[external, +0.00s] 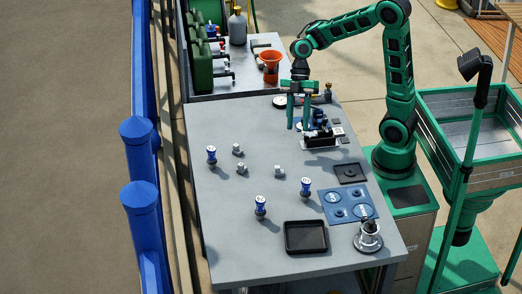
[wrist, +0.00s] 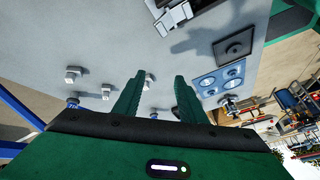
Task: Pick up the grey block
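Three small grey blocks stand on the grey table (external: 235,260): one at the back (external: 237,149), one just in front of it (external: 242,168) and one to the right (external: 279,171). Which one the task means, I cannot tell. My gripper (external: 298,118) is above the table, behind the blocks and apart from them. In the wrist view, the blocks show at the left (wrist: 73,74), nearer the middle (wrist: 106,92) and beside the left finger (wrist: 149,77). My gripper (wrist: 160,84) has its two fingers spread, with nothing held between them.
Blue-topped pieces stand near the blocks, at left (external: 211,155), front (external: 260,206) and right (external: 305,187). A black tray (external: 305,251), a blue plate with round spots (external: 340,213) and a dark device (external: 320,136) are also on the table. The table's left front is clear.

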